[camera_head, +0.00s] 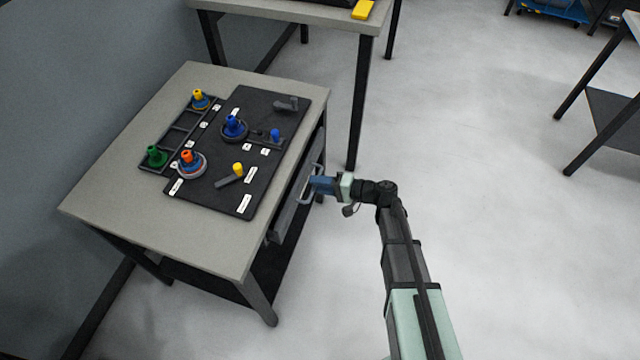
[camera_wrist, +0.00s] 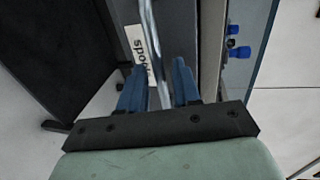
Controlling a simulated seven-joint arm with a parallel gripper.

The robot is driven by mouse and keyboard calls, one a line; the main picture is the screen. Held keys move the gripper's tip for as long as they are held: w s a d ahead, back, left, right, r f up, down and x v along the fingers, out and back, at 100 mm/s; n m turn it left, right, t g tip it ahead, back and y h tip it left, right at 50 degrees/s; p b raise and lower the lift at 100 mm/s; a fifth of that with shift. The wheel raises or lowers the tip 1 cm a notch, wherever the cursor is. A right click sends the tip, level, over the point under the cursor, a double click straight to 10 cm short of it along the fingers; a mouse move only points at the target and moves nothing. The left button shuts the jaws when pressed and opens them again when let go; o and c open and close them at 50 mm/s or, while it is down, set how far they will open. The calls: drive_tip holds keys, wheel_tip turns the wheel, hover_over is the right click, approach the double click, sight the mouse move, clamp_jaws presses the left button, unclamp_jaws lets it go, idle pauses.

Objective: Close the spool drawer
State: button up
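The spool drawer (camera_head: 283,222) is a dark front panel under the right edge of the grey table, with a metal bar handle (camera_head: 304,192). How far it stands out is hard to tell. In the wrist view, a white label (camera_wrist: 139,45) starting "spo" is on the drawer front beside the handle (camera_wrist: 149,30). My gripper (camera_head: 313,186) is at the handle, reaching in from the right. Its two blue fingers (camera_wrist: 158,66) are apart, one on each side of the bar, with narrow gaps showing. Whether either finger touches the bar is not clear.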

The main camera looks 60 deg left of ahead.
sight(305, 181)
clamp_jaws()
idle(0.4)
drive_tip(key=shift+r+x, duration=0.2)
drive_tip(key=shift+x, duration=0.7)
drive_tip(key=shift+r+x, duration=0.2)
drive_tip(key=shift+x, duration=0.7)
drive_tip(key=shift+o, duration=0.7)
unclamp_jaws()
drive_tip(key=v, duration=1.3)
drive_tip(key=shift+w+d, duration=0.25)
drive_tip(key=shift+m, duration=0.3)
